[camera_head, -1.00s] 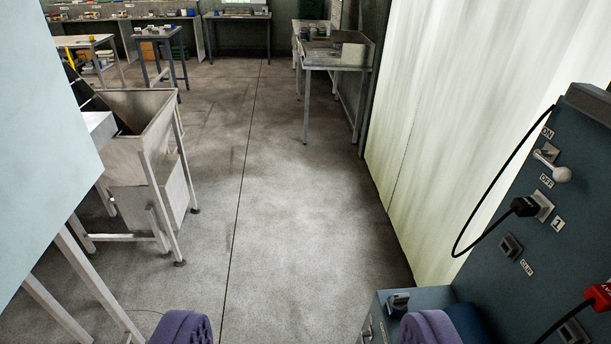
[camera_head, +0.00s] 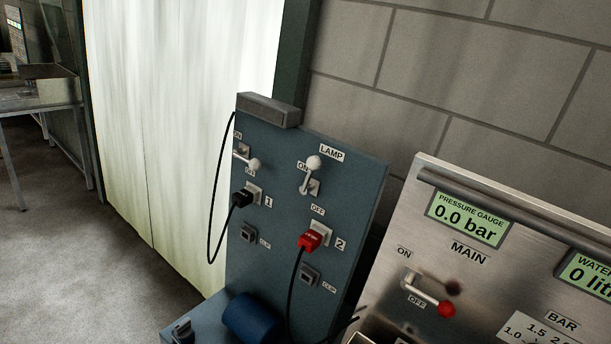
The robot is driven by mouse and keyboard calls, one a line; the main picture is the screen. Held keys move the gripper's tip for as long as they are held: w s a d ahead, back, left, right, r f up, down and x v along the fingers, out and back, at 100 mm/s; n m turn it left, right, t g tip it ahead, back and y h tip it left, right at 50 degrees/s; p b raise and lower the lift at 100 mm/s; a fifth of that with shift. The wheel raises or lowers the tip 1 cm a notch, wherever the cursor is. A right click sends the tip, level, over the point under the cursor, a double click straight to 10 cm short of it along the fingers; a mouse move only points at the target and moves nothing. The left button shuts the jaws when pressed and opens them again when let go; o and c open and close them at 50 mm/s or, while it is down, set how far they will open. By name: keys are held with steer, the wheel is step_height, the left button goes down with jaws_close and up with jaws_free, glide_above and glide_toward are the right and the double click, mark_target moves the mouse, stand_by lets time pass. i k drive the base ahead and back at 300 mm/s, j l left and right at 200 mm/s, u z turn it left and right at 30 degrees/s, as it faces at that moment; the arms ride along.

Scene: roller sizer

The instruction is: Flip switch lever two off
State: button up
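A blue upright panel (camera_head: 275,215) stands at the middle, carrying two switch levers with pale knobs. Switch lever two (camera_head: 309,176), on the right under the LAMP label and above the red plug (camera_head: 311,240) marked 2, has its knob raised toward ON; its OFF label is below. Switch lever one (camera_head: 245,158), above the black plug (camera_head: 241,198) marked 1, has its knob lowered to the right by OFF. My gripper is not in view.
A steel panel (camera_head: 425,230) at right has a MAIN lever with a red knob (camera_head: 447,310), tilted down by OFF. Cables hang from both plugs. A blue cylinder (camera_head: 249,317) is at the blue panel's foot. A block wall (camera_head: 450,75) is behind; open floor (camera_head: 75,250) lies left.

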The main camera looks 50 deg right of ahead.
mark_target(314, 163)
steer(key=z, duration=0.55)
steer(key=i+j+z, duration=0.15)
steer(key=i+z, duration=0.2)
steer(key=z, duration=0.15)
steer(key=i+j+z, duration=0.3)
steer(key=z, duration=0.2)
steer(key=i+j, duration=0.2)
steer(key=i+j+z, duration=0.1)
steer(key=j, duration=0.35)
steer(key=i+j, duration=0.3)
steer(key=i+z, duration=0.05)
